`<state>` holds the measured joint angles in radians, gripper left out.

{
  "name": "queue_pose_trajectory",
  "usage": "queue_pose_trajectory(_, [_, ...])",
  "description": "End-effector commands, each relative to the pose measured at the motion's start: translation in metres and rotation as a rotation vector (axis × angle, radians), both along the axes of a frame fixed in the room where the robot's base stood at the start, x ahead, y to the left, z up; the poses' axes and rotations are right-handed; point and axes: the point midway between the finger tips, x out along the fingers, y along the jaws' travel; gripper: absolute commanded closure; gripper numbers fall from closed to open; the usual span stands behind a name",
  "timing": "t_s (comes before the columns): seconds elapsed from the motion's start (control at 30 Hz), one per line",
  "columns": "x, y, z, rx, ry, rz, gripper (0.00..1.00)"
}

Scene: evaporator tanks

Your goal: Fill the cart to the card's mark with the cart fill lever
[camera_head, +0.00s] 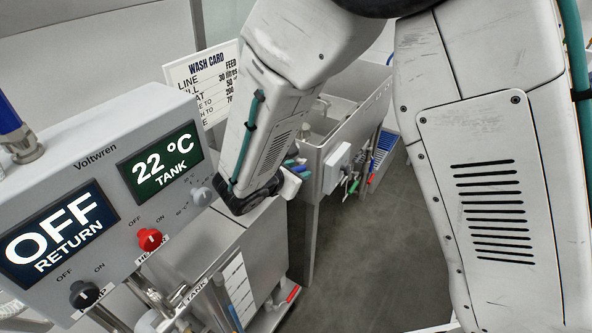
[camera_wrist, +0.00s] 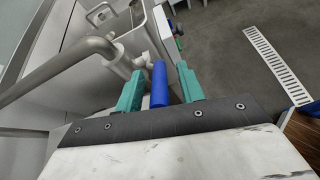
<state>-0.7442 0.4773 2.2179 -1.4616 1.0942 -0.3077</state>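My gripper (camera_wrist: 160,69) is open in the wrist view, with its two teal fingers on either side of a blue lever handle (camera_wrist: 160,84). Narrow gaps show between the handle and each finger. The handle joins a pale valve on a metal pipe (camera_wrist: 62,66); no label shows, so I cannot tell which lever it is. In the head view the wash card (camera_head: 203,80) stands behind my arm, which hides part of it; "LINE", "30 litres", "50", "200" and "70" are readable. The cart cannot be clearly identified.
A Voltwren control box (camera_head: 85,165) at left shows "OFF RETURN" and "22 °C TANK". It has a red knob (camera_head: 150,239) and a black knob (camera_head: 84,294). A steel tank (camera_head: 340,135) with coloured handles stands behind my arm. Grey floor (camera_head: 365,255) is open; a drain grate (camera_wrist: 275,65) lies right.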

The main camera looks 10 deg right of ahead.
Motion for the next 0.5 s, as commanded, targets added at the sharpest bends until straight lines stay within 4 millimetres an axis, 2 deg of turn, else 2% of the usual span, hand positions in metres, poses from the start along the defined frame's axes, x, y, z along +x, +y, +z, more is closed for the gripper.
queue_pose_trajectory(0.27, [-0.001,0.0,0.001,0.0,-0.001,-0.001,0.62])
queue_pose_trajectory(0.5, [-0.024,0.021,0.017,0.002,-0.002,0.003,0.62])
